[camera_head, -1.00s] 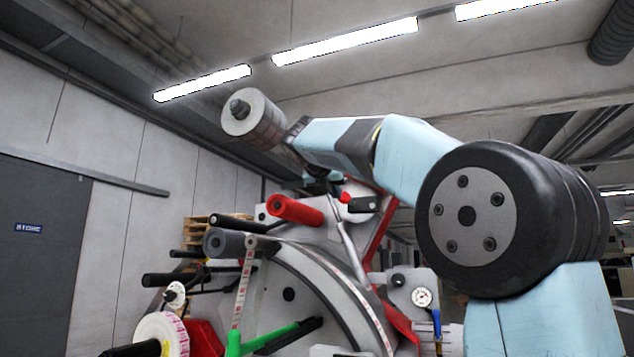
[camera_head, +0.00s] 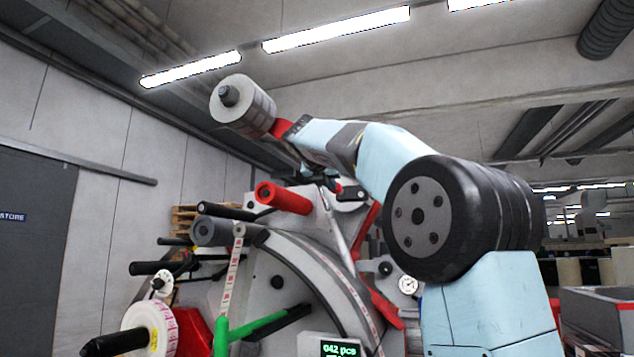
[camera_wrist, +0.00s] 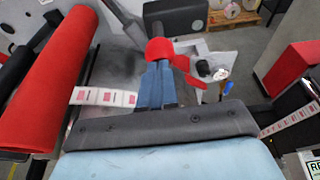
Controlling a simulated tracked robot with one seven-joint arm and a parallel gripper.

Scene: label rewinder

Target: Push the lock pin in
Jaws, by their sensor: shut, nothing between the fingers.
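A rounded red knob (camera_wrist: 160,50), apparently the lock pin's head, stands just beyond my fingertips in the wrist view. My gripper (camera_wrist: 156,72) is shut and empty, its blue fingers pointing at the knob. The fingertips overlap its lower edge in the picture; I cannot tell whether they touch it. In the head view my gripper (camera_head: 322,180) is small and dark, with a small red spot (camera_head: 337,188) just right of it, probably the same knob. The pin's shaft is not visible.
A red roller (camera_head: 283,198) lies left of my gripper; it is large in the wrist view (camera_wrist: 52,82). A printed label strip (camera_wrist: 104,97) runs beside it. A red lever (camera_wrist: 188,72), black knob (camera_wrist: 204,68) and pressure gauge (camera_head: 408,284) are to the right.

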